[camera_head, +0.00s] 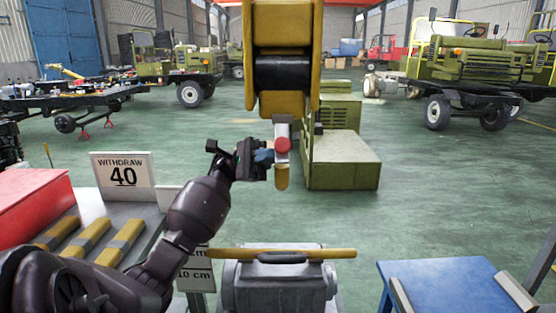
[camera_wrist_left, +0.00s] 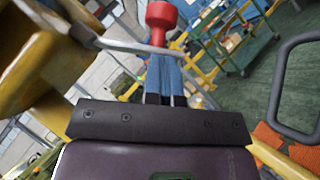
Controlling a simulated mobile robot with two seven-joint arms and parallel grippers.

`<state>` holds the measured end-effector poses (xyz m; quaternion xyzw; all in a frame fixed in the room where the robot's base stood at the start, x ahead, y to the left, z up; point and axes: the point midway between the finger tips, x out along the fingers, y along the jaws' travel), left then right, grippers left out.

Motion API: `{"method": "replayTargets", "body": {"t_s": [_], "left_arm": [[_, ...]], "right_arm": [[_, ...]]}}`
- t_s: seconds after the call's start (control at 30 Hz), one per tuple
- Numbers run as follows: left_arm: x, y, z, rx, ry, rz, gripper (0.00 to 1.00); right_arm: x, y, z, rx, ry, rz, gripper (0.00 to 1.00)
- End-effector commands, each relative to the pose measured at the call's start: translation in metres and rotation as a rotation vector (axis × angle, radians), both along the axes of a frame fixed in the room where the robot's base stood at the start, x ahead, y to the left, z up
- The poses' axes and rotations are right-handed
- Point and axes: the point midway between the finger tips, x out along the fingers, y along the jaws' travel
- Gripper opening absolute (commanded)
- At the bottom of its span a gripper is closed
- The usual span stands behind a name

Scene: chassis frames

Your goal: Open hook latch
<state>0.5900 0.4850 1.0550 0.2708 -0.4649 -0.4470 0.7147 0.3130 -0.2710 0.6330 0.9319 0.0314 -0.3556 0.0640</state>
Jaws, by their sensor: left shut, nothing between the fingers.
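A yellow hook block (camera_head: 283,30) hangs at the top centre of the head view. Below it is a grey shank with a round red knob (camera_head: 282,145) and a yellow hook tip (camera_head: 281,178). My left gripper (camera_head: 265,157) is at the left side of the knob, its blue fingers shut with nothing between them. In the left wrist view the blue fingers (camera_wrist_left: 166,78) point at the red knob (camera_wrist_left: 161,16), beside a grey metal bar (camera_wrist_left: 115,42). Whether they touch it I cannot tell. A blurred yellow part (camera_wrist_left: 30,65) fills the left side. My right gripper is out of view.
A grey machine with a yellow bar (camera_head: 280,254) stands below the hook. A blue table (camera_head: 450,285) is at lower right. A green machine (camera_head: 340,165) stands behind the hook.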

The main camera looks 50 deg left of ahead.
Motion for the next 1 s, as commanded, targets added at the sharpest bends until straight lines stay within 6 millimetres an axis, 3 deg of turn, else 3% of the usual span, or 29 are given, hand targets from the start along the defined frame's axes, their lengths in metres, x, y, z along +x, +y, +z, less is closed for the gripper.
{"method": "replayTargets", "body": {"t_s": [0.37,1.0], "left_arm": [[-0.015,-0.006,0.015,-0.244,0.200,-0.003,0.00],[-0.033,-0.027,0.049,-0.687,0.578,-0.003,0.00]], "right_arm": [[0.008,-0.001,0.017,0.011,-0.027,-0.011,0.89],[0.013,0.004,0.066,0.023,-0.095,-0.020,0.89]]}}
